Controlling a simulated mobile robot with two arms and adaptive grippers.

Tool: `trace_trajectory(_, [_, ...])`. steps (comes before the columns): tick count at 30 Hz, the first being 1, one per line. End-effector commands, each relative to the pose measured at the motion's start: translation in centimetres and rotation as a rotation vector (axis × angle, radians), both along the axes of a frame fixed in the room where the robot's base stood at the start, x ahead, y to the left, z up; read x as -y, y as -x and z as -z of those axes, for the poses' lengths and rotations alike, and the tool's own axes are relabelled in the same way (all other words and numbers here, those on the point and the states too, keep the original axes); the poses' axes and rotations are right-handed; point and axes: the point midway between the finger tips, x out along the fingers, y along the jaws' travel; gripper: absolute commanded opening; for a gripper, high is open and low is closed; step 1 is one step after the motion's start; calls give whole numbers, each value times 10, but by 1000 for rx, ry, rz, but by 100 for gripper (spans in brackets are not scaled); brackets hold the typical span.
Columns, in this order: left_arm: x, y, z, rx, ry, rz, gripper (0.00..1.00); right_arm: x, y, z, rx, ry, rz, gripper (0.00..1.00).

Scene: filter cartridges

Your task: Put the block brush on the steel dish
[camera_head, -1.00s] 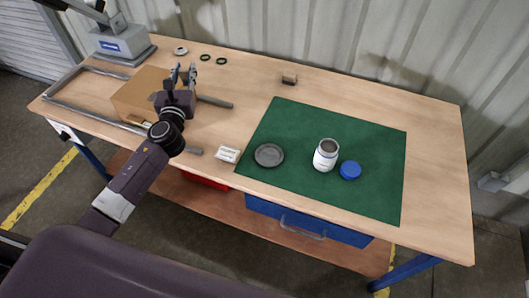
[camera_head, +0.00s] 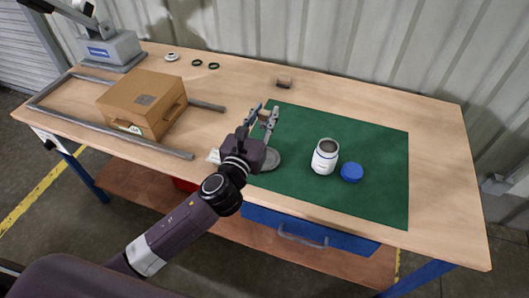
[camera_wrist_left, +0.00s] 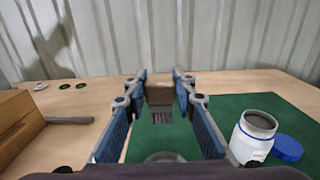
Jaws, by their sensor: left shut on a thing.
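My left gripper (camera_head: 265,112) is shut on the block brush (camera_wrist_left: 160,96), a small brown wooden block with bristles facing down. The brush shows between the fingers in the wrist view and is mostly covered by them in the head view. The steel dish (camera_head: 271,159), round and grey, lies on the green mat's left part, partly hidden by my gripper. Its rim also shows at the bottom of the wrist view (camera_wrist_left: 165,157). The brush is held up in the air near the dish, apart from it. My right gripper is not in view.
On the green mat (camera_head: 375,200) stand a white jar (camera_head: 325,157) and a blue lid (camera_head: 352,173). A small brown block (camera_head: 284,82) lies behind the mat.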

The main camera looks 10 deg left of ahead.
Motion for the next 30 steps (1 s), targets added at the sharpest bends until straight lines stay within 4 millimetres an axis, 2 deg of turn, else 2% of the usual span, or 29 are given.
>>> trace_trajectory(1, [0,0,21,-4,3,-3,4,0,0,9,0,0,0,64])
trace_trajectory(3, [0,0,40,-4,3,-2,4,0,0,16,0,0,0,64])
trace_trajectory(9, [0,0,83,-1,3,-1,4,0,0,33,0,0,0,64])
trace_trajectory(16, [0,0,101,1,2,-1,4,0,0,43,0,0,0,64])
trace_trajectory(22, [0,0,133,0,2,-2,4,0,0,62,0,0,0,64])
trace_trajectory(30, [0,0,136,2,1,0,4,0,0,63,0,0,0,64])
